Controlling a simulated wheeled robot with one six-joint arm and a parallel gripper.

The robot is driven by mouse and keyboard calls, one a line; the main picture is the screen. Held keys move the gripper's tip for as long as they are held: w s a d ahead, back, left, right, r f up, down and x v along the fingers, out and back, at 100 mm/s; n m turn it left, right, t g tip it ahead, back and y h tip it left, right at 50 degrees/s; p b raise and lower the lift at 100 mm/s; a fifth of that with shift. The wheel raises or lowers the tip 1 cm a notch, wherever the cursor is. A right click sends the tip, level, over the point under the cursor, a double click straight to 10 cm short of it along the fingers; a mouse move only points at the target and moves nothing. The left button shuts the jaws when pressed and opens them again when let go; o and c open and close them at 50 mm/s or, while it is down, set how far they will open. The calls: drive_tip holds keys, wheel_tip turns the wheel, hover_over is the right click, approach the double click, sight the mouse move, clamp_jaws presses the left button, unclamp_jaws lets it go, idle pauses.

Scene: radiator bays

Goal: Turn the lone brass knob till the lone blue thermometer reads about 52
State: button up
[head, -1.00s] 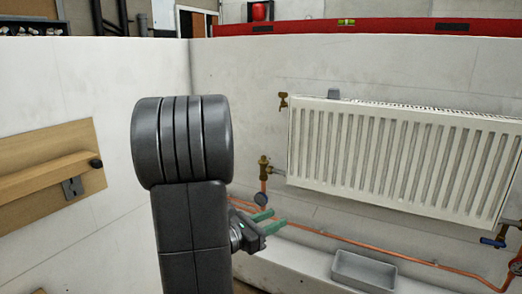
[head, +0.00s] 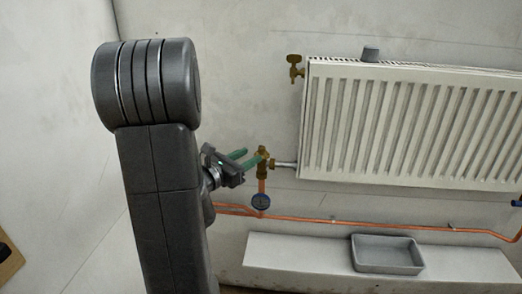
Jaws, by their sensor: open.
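The brass knob (head: 263,152) is on a brass valve at the lower left of the radiator, with a copper pipe running down from it. The blue thermometer (head: 260,202) is a small round dial on that pipe, below the valve. Its reading is too small to make out. My gripper (head: 246,157) is open, its two green fingers pointing right toward the knob. The right finger overlaps the knob's left side in the picture. I cannot tell whether it touches. Nothing shows between the fingers.
A white radiator (head: 410,125) fills the right side, with a brass fitting (head: 294,66) at its upper left. A grey tray (head: 387,254) sits on a pale ledge (head: 300,254) below. A copper pipe (head: 380,226) runs along the wall. The wall left of the valve is bare.

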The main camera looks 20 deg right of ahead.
sight(259, 150)
drive_tip(key=shift+x, duration=3.15)
drive_tip(key=shift+s, duration=0.1)
clamp_jaws()
